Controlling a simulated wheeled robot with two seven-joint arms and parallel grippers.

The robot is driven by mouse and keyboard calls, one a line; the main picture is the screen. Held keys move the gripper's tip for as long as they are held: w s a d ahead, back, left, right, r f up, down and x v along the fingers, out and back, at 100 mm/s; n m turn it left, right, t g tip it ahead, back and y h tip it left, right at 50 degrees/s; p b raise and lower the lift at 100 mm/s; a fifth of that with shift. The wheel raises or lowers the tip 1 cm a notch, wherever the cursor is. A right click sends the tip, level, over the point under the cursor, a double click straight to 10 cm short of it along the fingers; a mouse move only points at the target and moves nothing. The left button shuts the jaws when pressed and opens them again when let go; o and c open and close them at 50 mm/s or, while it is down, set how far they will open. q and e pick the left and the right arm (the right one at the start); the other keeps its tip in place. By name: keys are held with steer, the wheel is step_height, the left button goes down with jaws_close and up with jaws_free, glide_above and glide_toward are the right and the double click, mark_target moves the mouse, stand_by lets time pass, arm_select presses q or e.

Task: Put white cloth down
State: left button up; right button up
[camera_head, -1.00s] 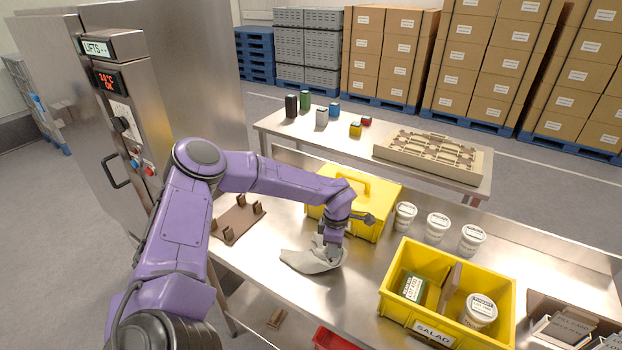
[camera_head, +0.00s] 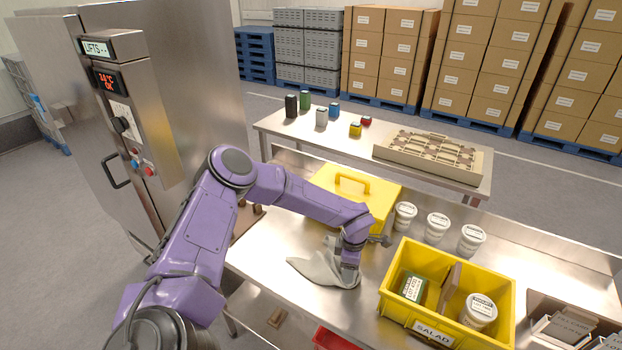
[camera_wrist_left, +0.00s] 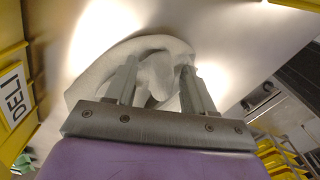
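The white cloth (camera_head: 318,268) lies crumpled and spread on the steel table, in front of the yellow box with a handle. My left gripper (camera_head: 349,276) points down at the cloth's right end, low over the table. In the left wrist view, a bunched fold of the cloth (camera_wrist_left: 92,86) rises between the two fingers (camera_wrist_left: 158,82). My right gripper is not in view.
The yellow handled box (camera_head: 382,198) stands just behind the gripper. White tubs (camera_head: 437,228) and a yellow SALAD crate (camera_head: 392,308) with items are to the right. A brown rack (camera_head: 246,222) is partly hidden behind my arm. Bare table lies left of the cloth.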

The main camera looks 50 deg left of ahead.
arm_select(q)
steer(key=r, duration=0.1)
steer(key=d+r, duration=0.1)
steer(key=shift+w+r, duration=0.1)
steer(key=shift+r, duration=0.2)
steer(key=d+r, duration=0.3)
steer(key=r, duration=0.4)
steer(key=shift+w+d+r, duration=0.15)
steer(key=shift+w+r, duration=0.1)
steer(key=c, duration=0.4)
steer(key=shift+a+f, duration=0.1)
steer(key=shift+a, duration=0.25)
steer(key=c, duration=0.4)
steer(key=a, duration=0.4)
steer(key=s+a+f, duration=0.1)
steer(key=a, duration=0.3)
steer(key=s+a+f, duration=0.1)
steer(key=a, duration=0.3)
steer(key=shift+a, duration=0.3)
jaws_close()
step_height(320, 180, down, 3)
steer(key=shift+r, duration=0.1)
steer(key=shift+a, duration=0.1)
